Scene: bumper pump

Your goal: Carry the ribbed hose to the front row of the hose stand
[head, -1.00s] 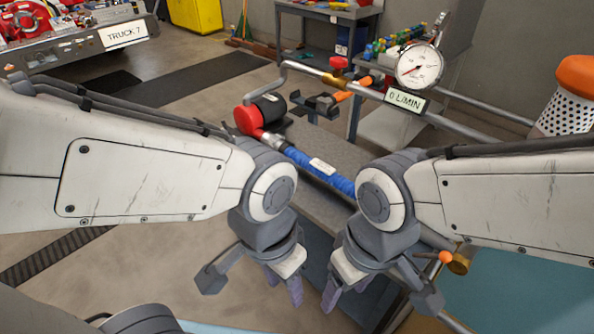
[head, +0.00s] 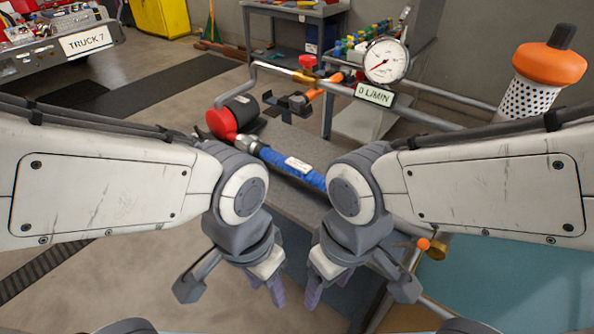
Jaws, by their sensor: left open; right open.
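A blue ribbed hose (head: 279,158) with a white label lies on the grey bench behind my arms. Its metal coupling is at the left end, close to the red cap of a black cylinder; its right end is hidden behind my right arm. My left gripper (head: 278,286) and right gripper (head: 326,285) point down in front of the bench, side by side. Both are open and hold nothing that I can see. They are apart from the hose. I cannot make out the hose stand for certain.
A pipe with a red valve and dial gauge (head: 386,62) runs behind, with a "0 L/MIN" sign (head: 374,94). An orange-topped white strainer (head: 525,101) is at right. Open floor lies left.

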